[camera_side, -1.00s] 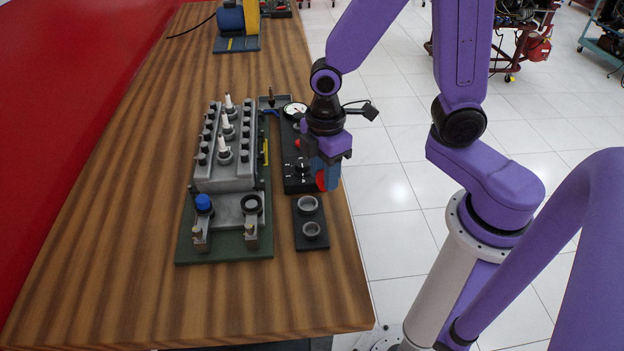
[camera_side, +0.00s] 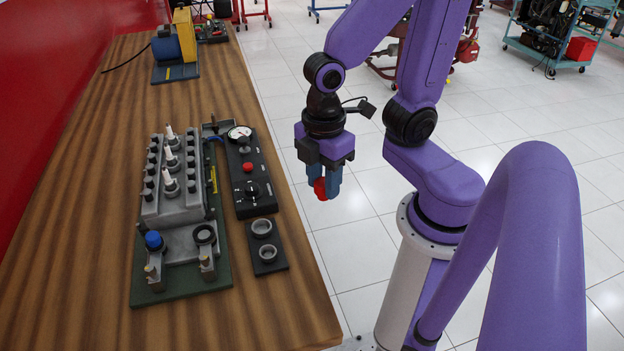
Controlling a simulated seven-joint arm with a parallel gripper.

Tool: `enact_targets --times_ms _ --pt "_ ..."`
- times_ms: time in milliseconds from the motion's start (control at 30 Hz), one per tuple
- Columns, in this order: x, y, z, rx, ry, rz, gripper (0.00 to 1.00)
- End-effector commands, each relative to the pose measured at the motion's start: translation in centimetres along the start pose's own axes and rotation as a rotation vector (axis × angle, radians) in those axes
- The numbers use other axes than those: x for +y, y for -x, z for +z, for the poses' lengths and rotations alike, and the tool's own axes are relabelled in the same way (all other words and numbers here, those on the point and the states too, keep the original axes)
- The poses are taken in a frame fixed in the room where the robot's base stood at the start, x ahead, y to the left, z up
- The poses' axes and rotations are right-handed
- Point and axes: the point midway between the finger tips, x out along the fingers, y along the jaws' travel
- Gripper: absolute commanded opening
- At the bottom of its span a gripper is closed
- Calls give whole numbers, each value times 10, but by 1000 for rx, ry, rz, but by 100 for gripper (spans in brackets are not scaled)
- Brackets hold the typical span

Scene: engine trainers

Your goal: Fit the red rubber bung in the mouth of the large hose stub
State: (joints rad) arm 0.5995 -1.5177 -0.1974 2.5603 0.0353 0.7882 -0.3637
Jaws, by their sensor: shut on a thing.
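The red rubber bung (camera_side: 320,189) is held between the blue fingers of my gripper (camera_side: 326,183), which is shut on it. In the picture the gripper hangs to the right of the table edge, against the floor. The engine trainer's grey block stands on a green base (camera_side: 180,292). Two upright stubs are at its near end. The right one, with an open black ring mouth (camera_side: 204,233), looks like the large hose stub. The left one carries a blue bung (camera_side: 153,240). The red bung is well apart from both.
A small black tray (camera_side: 277,261) with two empty round cups lies right of the trainer. Behind it is a black panel (camera_side: 251,184) with a gauge and red button. White-topped plugs (camera_side: 169,158) rise from the block. The near tabletop (camera_side: 235,325) is clear.

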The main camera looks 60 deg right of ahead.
Motion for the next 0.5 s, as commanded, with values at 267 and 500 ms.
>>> enact_targets --times_ms 267,500 --pt "2 5 -10 1 -29 1 7" --pt "37 10 -67 1 -163 3 7"
